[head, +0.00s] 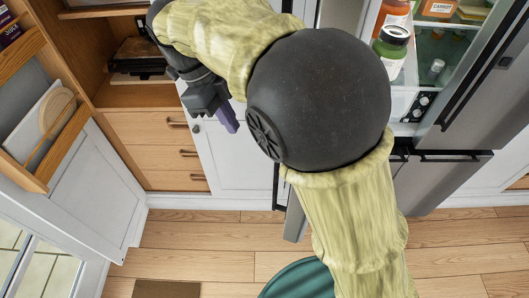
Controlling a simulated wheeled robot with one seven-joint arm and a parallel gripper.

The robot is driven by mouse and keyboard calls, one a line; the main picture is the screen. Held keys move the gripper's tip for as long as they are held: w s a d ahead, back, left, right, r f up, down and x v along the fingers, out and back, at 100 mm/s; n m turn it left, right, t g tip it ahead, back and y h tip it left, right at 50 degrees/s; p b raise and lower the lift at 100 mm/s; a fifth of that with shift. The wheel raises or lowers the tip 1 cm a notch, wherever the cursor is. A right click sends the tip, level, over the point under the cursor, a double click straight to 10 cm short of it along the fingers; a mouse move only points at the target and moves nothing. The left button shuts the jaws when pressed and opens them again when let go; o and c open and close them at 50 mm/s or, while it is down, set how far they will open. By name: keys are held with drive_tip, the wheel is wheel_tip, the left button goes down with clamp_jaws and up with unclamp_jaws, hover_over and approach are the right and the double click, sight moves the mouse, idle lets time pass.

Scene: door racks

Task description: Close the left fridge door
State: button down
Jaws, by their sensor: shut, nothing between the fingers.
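The fridge stands open at the upper right, with its lit interior (432,48) showing. The left fridge door (295,222) seems to stand out into the room, seen nearly edge-on. My arm hides most of it; only a grey lower edge and parts of a dark handle show, so its exact angle cannot be told. My gripper (228,120) is to the left of this door, in front of the white cabinet front. Its purple fingers are shut and empty, pointing downward, and appear apart from the door.
The right fridge door (490,95) stands open at the right edge. A steel drawer front (450,180) is below. Jars (391,45) stand inside the fridge. At left are wooden drawers (155,150) and an open cabinet door with racks (45,125).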

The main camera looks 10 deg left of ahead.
drive_tip(key=d+f+p, duration=0.3)
drive_tip(key=d+f, duration=0.4)
drive_tip(key=f, duration=0.1)
drive_tip(key=shift+s+d+f, duration=0.2)
drive_tip(key=shift+s+f, duration=0.1)
drive_tip(key=shift+s, duration=0.1)
